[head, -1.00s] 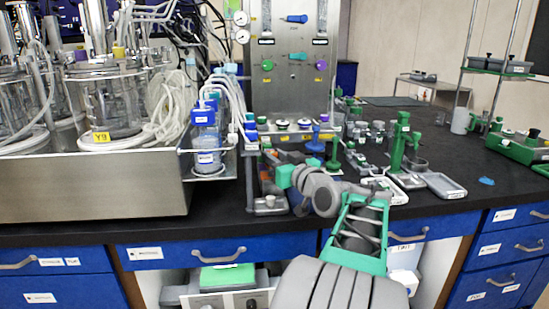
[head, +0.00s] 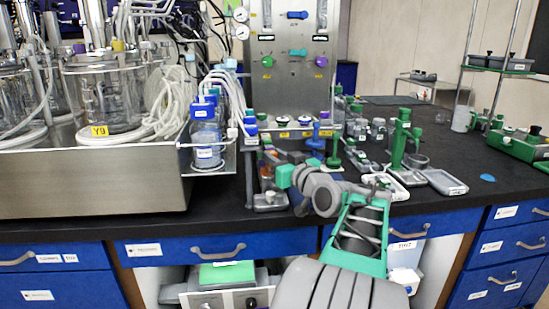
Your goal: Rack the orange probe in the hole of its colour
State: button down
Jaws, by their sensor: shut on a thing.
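My gripper (head: 288,166) is beyond the teal and grey wrist of my arm, in front of the metal stand at the bench's front edge. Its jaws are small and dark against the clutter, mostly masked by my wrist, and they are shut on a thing. I cannot clearly make out the orange probe there. The rack (head: 305,134) is a narrow metal shelf with yellow labels. Coloured caps in green, purple and blue sit along its top. The hole of the orange colour cannot be told apart at this size.
A steel tray (head: 90,185) with glass vessels fills the left bench. A blue-capped bottle (head: 206,135) stands beside the rack. A steel valve panel (head: 290,85) rises behind. Green stands (head: 398,145) and a shallow tray (head: 445,182) lie to the right. The right bench has bare room.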

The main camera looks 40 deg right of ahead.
jog(key=shift+f+b, duration=0.2)
jog(key=shift+b, duration=0.1)
jog(key=c, duration=1.1)
grip_release()
jog(key=v, duration=0.8)
jog(key=shift+w, duration=0.1)
